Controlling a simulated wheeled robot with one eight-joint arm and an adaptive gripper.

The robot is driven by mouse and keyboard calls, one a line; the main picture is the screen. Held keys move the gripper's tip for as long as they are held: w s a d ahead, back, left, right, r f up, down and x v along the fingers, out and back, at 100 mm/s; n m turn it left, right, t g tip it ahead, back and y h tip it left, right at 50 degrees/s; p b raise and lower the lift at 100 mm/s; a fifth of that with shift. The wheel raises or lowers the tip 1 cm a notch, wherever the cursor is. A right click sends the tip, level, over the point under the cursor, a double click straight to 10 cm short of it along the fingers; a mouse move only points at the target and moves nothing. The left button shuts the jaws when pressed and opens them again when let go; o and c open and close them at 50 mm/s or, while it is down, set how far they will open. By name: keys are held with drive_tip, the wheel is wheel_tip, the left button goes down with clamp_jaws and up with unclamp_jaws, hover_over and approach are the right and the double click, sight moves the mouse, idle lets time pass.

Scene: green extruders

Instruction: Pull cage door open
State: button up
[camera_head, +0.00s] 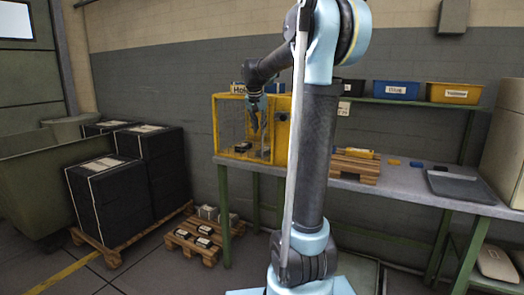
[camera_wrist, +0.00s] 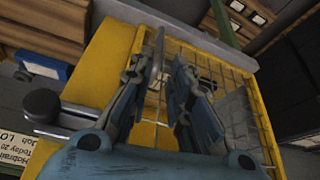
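The yellow cage (camera_head: 216,125) stands on the left end of the workbench. Its mesh door (camera_wrist: 215,62) fills the right of the wrist view. My gripper (camera_head: 256,128) is in front of the cage, pointing down. In the wrist view my gripper (camera_wrist: 163,62) has its two blue fingers apart, with a gap between them. A thin grey handle bar (camera_wrist: 159,48) shows between the fingertips, close to the left one. I cannot tell whether a finger touches it. The door looks shut, but my arm and gripper hide part of it.
The workbench (camera_head: 405,180) carries a small wooden pallet (camera_head: 355,168) and a grey tray (camera_head: 460,187) to the right. Blue (camera_head: 396,90) and yellow (camera_head: 454,93) bins sit on the shelf above. Black stacked boxes (camera_head: 97,197) stand on the floor at left. A dark knob (camera_wrist: 42,106) projects beside the gripper.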

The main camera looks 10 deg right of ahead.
sight(262, 144)
drive_tip(key=x, duration=1.2)
drive_tip(key=shift+w+f, duration=0.1)
drive_tip(key=shift+f, duration=0.1)
clamp_jaws()
